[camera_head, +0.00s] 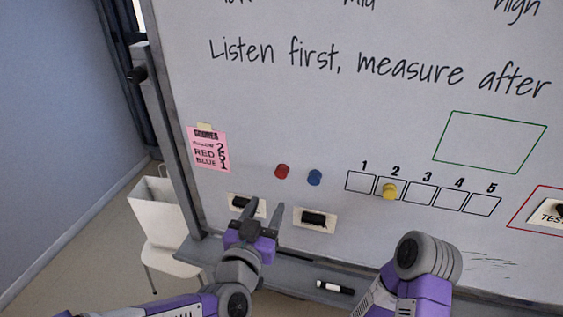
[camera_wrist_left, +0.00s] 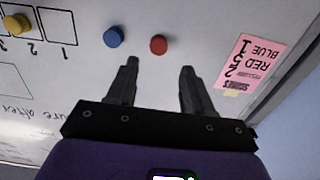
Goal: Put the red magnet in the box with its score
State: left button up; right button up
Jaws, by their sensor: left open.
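The red magnet (camera_head: 282,171) is on the whiteboard, left of the blue magnet (camera_head: 315,177). The yellow magnet (camera_head: 390,191) is in box 2 of a row of numbered boxes; boxes 1, 3, 4 and 5 (camera_head: 482,205) look empty. A pink score note (camera_head: 208,150) seems to give yellow 2, red 5, blue 1. My left gripper (camera_head: 265,205) is open and empty, below the red magnet. In the left wrist view the red magnet (camera_wrist_left: 158,44) lies just beyond the gap between the fingertips (camera_wrist_left: 158,66). My right gripper is out of the picture.
Two dark items on pale cards (camera_head: 315,219) are on the board below the magnets, one partly behind my left gripper. A marker (camera_head: 335,287) lies on the board's tray. A white bin (camera_head: 160,212) stands at left. Green and red outlined frames are at right.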

aim_at(280, 174)
pick_arm(q)
jog(key=x, duration=0.6)
jog(key=b+x, duration=0.1)
jog(key=x, duration=0.3)
jog(key=shift+r, duration=0.35)
jog(key=shift+c, duration=0.5)
jog(key=shift+r, duration=0.1)
jog(key=c, duration=0.7)
